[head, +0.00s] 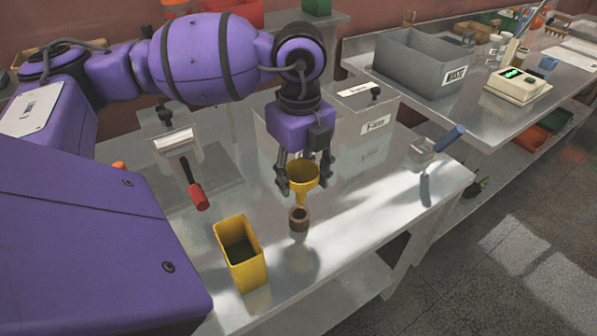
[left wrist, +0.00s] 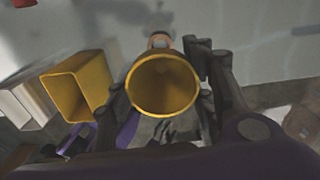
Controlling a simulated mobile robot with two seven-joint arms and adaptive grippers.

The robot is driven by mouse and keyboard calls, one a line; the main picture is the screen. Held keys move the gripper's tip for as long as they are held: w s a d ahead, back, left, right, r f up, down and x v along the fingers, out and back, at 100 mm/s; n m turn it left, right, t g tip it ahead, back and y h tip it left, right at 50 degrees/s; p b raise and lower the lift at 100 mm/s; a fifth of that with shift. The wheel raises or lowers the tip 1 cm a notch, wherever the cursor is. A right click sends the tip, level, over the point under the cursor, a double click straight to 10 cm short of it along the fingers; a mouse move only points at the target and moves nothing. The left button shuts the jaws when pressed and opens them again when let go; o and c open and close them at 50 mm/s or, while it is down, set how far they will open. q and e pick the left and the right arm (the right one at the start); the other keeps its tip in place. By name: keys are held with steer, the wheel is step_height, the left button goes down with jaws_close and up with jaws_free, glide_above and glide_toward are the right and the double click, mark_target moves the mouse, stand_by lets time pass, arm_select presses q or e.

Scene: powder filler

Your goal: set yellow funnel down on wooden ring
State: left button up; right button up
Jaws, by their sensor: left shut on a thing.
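The yellow funnel (head: 303,175) is held upright by my left gripper (head: 301,183), which is shut on it. In the left wrist view the funnel's wide mouth (left wrist: 162,84) lies between the two fingers (left wrist: 163,100). The wooden ring (head: 299,219) stands on the metal table just below the funnel's spout in the head view. Whether the spout touches the ring or hangs above it I cannot tell. In the left wrist view the ring (left wrist: 160,39) shows only partly, behind the funnel's rim. My right gripper is not in view.
A yellow open bin (head: 241,255) stands left of the ring, near the table's front edge. A red-handled tool (head: 195,188) lies further left. A blue-handled scoop (head: 435,145) is at the right. Labelled boxes (head: 366,125) stand behind the gripper. The table (head: 365,222) right of the ring is clear.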

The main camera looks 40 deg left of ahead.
arm_select(q)
steer(key=shift+a+r+n, duration=0.1)
steer(key=shift+a+n, duration=0.1)
steer(key=shift+n, duration=0.8)
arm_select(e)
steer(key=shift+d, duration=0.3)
